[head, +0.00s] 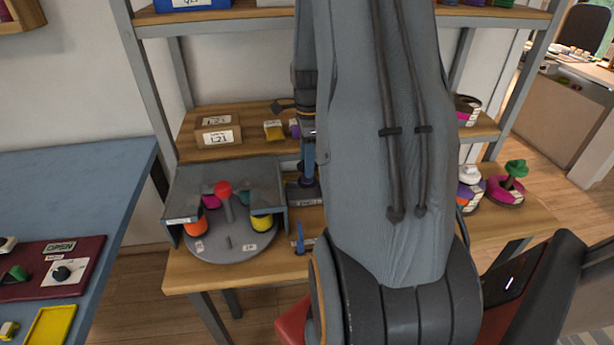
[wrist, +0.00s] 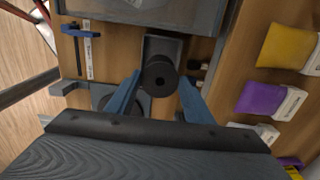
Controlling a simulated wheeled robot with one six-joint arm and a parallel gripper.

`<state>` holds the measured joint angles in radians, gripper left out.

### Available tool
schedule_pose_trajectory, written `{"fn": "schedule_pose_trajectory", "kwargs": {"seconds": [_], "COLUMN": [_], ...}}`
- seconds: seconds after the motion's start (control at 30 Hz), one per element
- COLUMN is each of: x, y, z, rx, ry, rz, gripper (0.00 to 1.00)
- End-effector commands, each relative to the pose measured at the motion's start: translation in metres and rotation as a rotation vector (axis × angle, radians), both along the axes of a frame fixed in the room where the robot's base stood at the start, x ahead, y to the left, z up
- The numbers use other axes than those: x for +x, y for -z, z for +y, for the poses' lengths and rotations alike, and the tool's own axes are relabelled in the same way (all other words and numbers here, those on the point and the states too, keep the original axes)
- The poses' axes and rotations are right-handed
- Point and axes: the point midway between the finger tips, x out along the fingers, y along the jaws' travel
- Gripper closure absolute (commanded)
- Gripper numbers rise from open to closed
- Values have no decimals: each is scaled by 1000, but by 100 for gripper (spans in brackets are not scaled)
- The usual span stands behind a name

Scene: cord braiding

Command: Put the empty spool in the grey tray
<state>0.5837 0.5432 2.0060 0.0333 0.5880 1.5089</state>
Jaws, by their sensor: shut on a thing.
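The empty spool (wrist: 160,79) is dark, with a round flange and a centre hole, and sits between my fingertips in the wrist view. My gripper (wrist: 161,76) has blue fingers shut on it. The grey tray (wrist: 163,44) is behind and under the spool in the wrist view; I cannot tell whether the spool touches it. In the head view the grey tray (head: 304,196) has a label on its front and lies on the wooden shelf, just below my gripper (head: 308,176). The spool cannot be made out clearly there.
A grey braiding stand (head: 232,250) with a round plate and coloured spools is left of the tray. A blue-handled tool (head: 299,238) is in front of it. Yellow (wrist: 288,46) and purple (wrist: 262,99) packets lie at right in the wrist view. Shelf posts stand around.

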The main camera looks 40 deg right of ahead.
Motion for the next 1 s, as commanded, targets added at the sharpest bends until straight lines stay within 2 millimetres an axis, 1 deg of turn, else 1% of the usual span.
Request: {"fn": "schedule_pose_trajectory", "kwargs": {"seconds": [0.17, 0.43, 0.57, 0.9, 0.93, 1.0], "x": [0, -1, 0, 0, 0, 0], "y": [13, 46, 52, 55, 55, 55], "z": [0, 0, 0, 0, 0, 0], "rx": [1, 1, -1, 0, 0, 0], "ry": [0, 0, 0, 0, 0, 0], "rz": [1, 2, -1, 0, 0, 0], "gripper": [74, 74, 74, 74, 51, 39]}}
